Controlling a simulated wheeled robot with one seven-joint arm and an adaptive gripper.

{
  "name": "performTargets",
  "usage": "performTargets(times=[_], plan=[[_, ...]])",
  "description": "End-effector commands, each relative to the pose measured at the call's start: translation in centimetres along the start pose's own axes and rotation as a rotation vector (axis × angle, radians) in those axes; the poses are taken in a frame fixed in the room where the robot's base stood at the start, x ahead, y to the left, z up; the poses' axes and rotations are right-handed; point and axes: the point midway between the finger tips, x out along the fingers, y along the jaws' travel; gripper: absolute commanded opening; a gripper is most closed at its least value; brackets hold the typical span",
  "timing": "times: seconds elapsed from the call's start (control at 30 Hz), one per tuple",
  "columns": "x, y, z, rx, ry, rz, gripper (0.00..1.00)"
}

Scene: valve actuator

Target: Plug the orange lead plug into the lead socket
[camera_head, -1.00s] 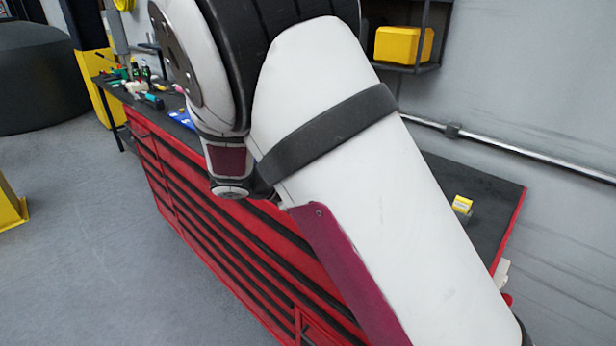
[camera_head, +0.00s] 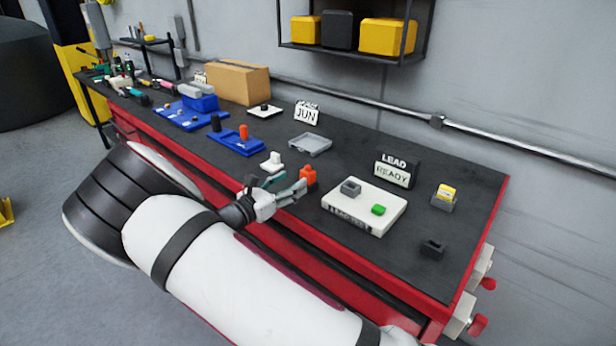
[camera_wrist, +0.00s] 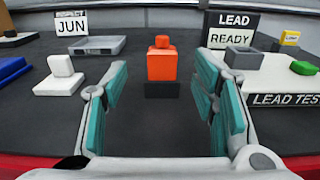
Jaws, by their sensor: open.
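The orange lead plug (camera_head: 308,178) stands upright on the bench near its front edge; the wrist view shows the plug (camera_wrist: 162,64) on a dark base (camera_wrist: 162,90). My gripper (camera_head: 283,188) is open and empty, low over the bench just left of the plug in the head view. In the wrist view the teal pads of my gripper (camera_wrist: 162,98) are spread, with the plug beyond them, centred in the gap. A white lead test board (camera_head: 338,213) carries a grey hollow block (camera_head: 351,187), which looks like the lead socket, and a green button (camera_head: 379,209).
A LEAD READY sign (camera_head: 396,170) stands behind the board. A dark block (camera_head: 433,249) and a yellow-topped holder (camera_head: 445,198) are at right. A white block (camera_head: 271,162) and grey tray (camera_head: 310,144) are nearby. Bench between plug and board is clear.

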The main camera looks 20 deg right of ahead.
Motion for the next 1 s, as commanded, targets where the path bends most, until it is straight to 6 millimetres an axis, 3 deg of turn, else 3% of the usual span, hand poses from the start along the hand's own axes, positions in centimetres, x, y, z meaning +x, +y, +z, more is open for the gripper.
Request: performTargets(times=[0.1,0.33,0.63,0.93,1.0], plan=[[1.5,-0.1,0.0,0.000,0.000,-0.001,0.53],[3.0,-0.2,-0.1,0.001,0.000,-0.002,0.53],[7.0,-0.3,-0.5,0.002,0.001,-0.002,0.53],[7.5,-0.3,-0.6,0.001,0.001,-0.001,0.53],[7.5,-0.3,-0.6,0.001,0.001,-0.001,0.40]])
